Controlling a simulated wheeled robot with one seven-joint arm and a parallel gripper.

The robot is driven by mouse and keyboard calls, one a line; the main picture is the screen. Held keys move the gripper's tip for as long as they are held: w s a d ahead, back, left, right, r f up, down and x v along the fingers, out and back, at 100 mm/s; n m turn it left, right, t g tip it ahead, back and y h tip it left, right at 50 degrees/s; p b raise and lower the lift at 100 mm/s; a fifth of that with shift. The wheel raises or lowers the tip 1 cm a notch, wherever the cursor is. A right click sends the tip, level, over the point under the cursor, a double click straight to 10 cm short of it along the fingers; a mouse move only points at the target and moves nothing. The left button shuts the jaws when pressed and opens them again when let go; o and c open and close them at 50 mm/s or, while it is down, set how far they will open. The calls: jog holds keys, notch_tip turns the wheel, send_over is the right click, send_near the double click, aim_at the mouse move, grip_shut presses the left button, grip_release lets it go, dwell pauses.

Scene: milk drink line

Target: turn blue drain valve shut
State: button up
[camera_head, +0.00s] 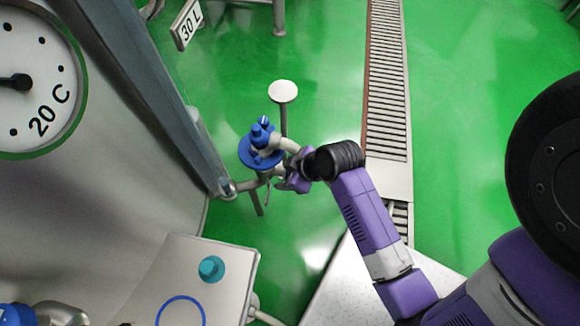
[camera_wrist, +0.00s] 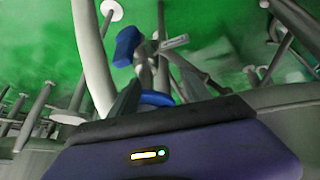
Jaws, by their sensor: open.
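The blue drain valve (camera_head: 261,137) stands on a grey pipe low beside the tank, with a blue disc (camera_head: 247,155) around it. In the wrist view a blue handle (camera_wrist: 127,46) shows beyond the fingers, up and to the left. Part of a blue round piece (camera_wrist: 158,98) shows between the finger bases. My gripper (camera_head: 282,182) is close to the valve, at its lower right. Its fingers (camera_wrist: 158,77) are open, pointing toward the valve's pipework. I see nothing held between them. The head view does not show clearly whether the fingers touch the valve.
The tank (camera_head: 120,215) with a 20 C dial (camera_head: 30,80) fills the left. A grey box (camera_head: 225,250) with a teal button (camera_head: 211,268) is at lower left. A white round-topped post (camera_head: 283,91) stands behind the valve. A floor drain grate (camera_head: 387,80) runs behind; green floor is clear beyond.

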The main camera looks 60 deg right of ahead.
jog(key=d+f+n+g+y+b, duration=0.2)
jog(key=d+f+b, duration=0.1)
jog(key=d, duration=0.5)
jog(key=b+x, duration=0.1)
jog(key=x, duration=0.5)
jog(key=shift+w+f, duration=0.15)
jog(key=shift+w, duration=0.15)
jog(key=shift+c, duration=0.3)
grip_shut()
dwell(0.7)
